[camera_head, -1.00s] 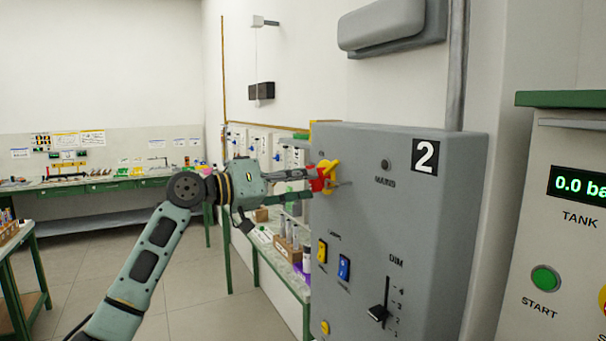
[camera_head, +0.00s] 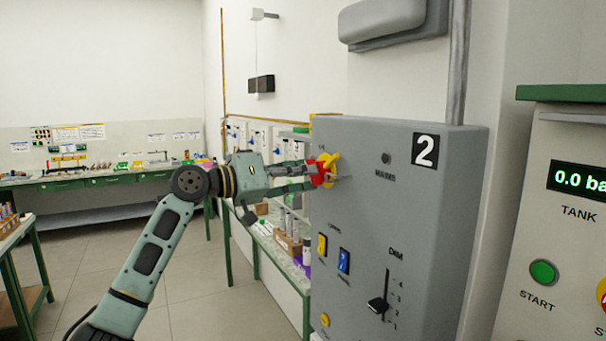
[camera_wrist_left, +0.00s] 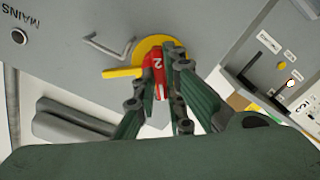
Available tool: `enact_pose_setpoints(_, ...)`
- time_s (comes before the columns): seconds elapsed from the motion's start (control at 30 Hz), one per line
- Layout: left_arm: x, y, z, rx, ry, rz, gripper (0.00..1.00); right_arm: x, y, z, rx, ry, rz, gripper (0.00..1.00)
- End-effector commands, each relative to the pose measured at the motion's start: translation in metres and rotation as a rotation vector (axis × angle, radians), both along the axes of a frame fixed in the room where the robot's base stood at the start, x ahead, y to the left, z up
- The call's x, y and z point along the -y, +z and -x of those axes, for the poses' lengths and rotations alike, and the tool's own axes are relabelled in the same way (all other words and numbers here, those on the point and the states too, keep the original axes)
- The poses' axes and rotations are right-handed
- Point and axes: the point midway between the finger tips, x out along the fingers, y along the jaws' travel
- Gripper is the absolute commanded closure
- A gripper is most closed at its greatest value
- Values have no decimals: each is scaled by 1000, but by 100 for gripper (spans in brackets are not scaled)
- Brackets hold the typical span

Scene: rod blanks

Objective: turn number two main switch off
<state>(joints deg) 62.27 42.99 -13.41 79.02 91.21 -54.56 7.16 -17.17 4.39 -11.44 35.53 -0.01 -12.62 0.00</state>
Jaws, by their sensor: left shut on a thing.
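The grey switch box (camera_head: 400,215) with the number 2 plate (camera_head: 425,151) stands at centre right in the head view. On its left part sits the main switch, a red handle (camera_head: 317,173) on a yellow disc (camera_head: 331,162). In the left wrist view the red handle (camera_wrist_left: 159,66) carries a 2, over the yellow disc (camera_wrist_left: 150,47) with a yellow pointer. My left gripper (camera_head: 312,174) is shut on the red handle; its fingers (camera_wrist_left: 163,78) lie on both sides of it. A bent metal hasp (camera_wrist_left: 108,48) is beside the disc. My right gripper is not in view.
Below on the box are a yellow rocker (camera_head: 322,245), a blue rocker (camera_head: 344,261) and a dimmer slider (camera_head: 377,305). A tank panel (camera_head: 560,230) stands at right. A bench with bottles runs behind my arm.

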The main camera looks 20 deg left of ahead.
Motion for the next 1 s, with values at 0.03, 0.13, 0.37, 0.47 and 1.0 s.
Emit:
enact_pose_setpoints(0.03, 0, 0, 0, 0, 1, 0, 100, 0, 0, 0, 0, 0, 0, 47)
enact_pose_setpoints(0.13, -1, 0, 0, -1, 2, -1, 100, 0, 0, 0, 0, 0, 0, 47)
enact_pose_setpoints(0.37, 0, 1, 0, -17, 1, 21, 100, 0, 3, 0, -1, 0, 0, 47)
enact_pose_setpoints(0.47, 0, 1, 0, -40, 1, 50, 100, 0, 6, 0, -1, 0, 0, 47)
enact_pose_setpoints(1.0, 0, 2, 0, -314, 0, 400, 100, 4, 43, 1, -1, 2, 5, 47)
